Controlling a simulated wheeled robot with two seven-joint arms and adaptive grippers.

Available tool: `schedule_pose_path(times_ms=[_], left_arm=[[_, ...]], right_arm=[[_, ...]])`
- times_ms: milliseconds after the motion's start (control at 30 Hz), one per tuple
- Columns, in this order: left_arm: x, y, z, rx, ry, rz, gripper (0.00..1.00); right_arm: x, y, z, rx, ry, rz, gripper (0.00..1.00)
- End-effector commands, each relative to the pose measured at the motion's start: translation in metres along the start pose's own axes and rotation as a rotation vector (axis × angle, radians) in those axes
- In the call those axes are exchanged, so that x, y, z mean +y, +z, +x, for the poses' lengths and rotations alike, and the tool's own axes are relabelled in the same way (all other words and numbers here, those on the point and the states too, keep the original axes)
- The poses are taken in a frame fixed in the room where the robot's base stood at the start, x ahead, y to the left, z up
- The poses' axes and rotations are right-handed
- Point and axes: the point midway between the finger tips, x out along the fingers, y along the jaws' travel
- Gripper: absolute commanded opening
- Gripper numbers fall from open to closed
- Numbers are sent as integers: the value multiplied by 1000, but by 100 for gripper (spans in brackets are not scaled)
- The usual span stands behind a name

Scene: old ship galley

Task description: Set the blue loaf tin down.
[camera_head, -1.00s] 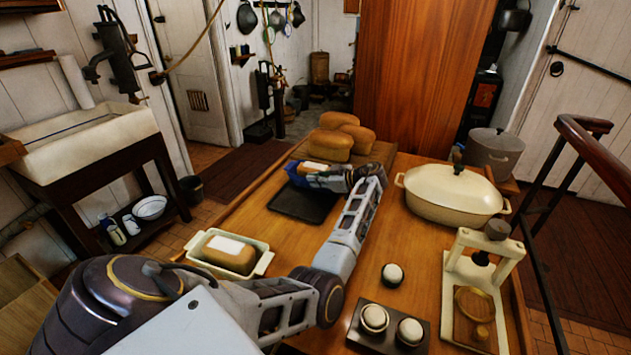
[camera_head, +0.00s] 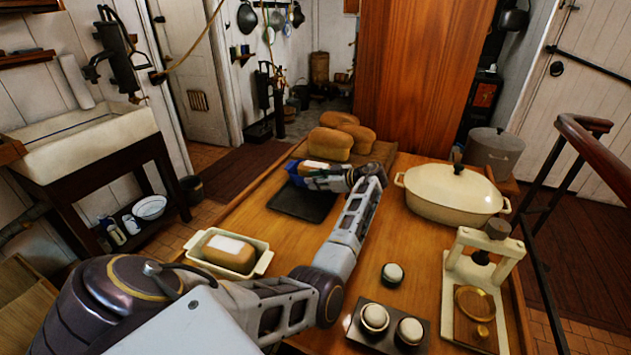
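The blue loaf tin (camera_head: 297,169) is at the far left of the wooden table, over the back part of a dark flat tray (camera_head: 302,204). A brown loaf with a pale label (camera_head: 315,166) shows in it. My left gripper (camera_head: 325,178) is at the tin's near right side, and its fingers seem to be closed on the tin's edge. The arm and gripper hide much of the tin. I cannot tell whether its base touches the tray. My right gripper is not in view.
Several bare loaves (camera_head: 330,143) sit on a board just behind the tin. A cream loaf tin (camera_head: 262,262) with a loaf stands at the front left. A cream lidded casserole (camera_head: 452,190) stands at the right. A press (camera_head: 447,300) and a dark holder with cups (camera_head: 365,338) are nearer.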

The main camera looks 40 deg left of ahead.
Motion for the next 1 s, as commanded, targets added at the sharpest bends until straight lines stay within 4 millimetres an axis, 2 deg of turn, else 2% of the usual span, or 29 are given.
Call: schedule_pose_path(times_ms=[200, 267, 467, 667, 1000], left_arm=[[1, -2, -2, 0, 1, 0, 27], [1, -1, -8, -1, 2, 0, 27], [1, -1, -32, -2, 2, -1, 27], [1, -1, -62, -1, 2, 0, 27], [1, -1, -107, -1, 1, 1, 27]], right_arm=[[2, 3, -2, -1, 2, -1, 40], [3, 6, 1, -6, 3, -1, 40], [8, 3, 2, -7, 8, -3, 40], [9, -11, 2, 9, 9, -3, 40], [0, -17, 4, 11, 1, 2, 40]])
